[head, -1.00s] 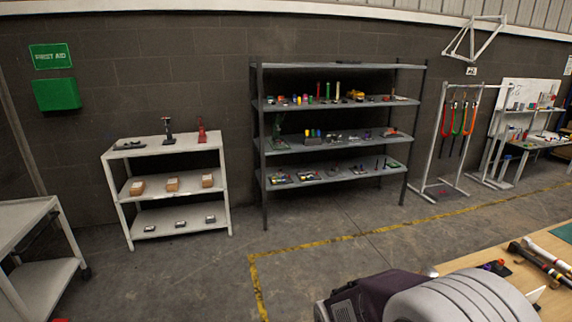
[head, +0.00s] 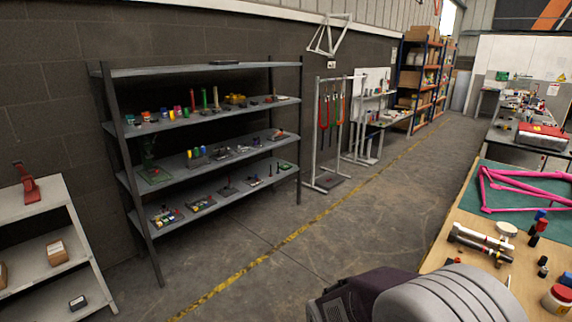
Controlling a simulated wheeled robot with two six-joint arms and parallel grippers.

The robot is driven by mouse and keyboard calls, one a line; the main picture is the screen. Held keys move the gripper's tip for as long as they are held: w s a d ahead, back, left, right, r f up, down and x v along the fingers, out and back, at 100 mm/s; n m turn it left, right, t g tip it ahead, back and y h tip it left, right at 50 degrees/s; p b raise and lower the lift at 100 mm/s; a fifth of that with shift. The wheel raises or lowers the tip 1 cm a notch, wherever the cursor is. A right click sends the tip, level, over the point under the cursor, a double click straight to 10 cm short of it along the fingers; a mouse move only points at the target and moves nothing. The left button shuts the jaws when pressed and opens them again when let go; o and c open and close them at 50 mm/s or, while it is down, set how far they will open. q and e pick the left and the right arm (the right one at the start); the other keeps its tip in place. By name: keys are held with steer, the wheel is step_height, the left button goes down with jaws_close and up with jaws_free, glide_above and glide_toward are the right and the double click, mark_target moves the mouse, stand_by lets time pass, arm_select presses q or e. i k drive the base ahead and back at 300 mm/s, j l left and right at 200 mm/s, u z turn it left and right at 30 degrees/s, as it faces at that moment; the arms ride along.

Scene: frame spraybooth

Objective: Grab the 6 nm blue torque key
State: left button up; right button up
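I cannot pick out a blue torque key for certain at this size. The grey shelving unit (head: 215,192) on the left of the head view holds several rows of small tools. On its middle shelf stands a small blue upright item (head: 203,151) beside yellow and green ones. On its lowest shelf lies a set of small multicoloured items (head: 165,216), too small to name. A small blue-topped item (head: 540,214) stands on the wooden workbench at the right. Neither of my grippers is in view.
Open concrete floor (head: 330,225) with a yellow line lies between the shelving and the wooden workbench (head: 455,240). A pink bicycle frame (head: 525,185) lies on the bench's green mat. A white shelf rack (head: 55,240) stands at the left, and a fork stand (head: 330,130) stands beyond the shelving.

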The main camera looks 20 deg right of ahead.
mark_target(541, 213)
steer(key=i+z, duration=0.2)
steer(key=z, duration=0.25)
steer(key=i+j+z, duration=0.1)
steer(key=z, duration=0.35)
steer(key=i+j+z, duration=0.15)
steer(key=z, duration=0.3)
steer(key=i+j+z, duration=0.25)
steer(key=z, duration=0.2)
steer(key=i+j+z, duration=0.1)
steer(key=j+z, duration=0.15)
steer(key=z, duration=0.2)
steer(key=j+z, duration=0.25)
steer(key=z, duration=0.25)
steer(key=i+j+z, duration=0.1)
steer(key=j+z, duration=0.35)
steer(key=i+j+z, duration=0.1)
steer(key=j+z, duration=0.25)
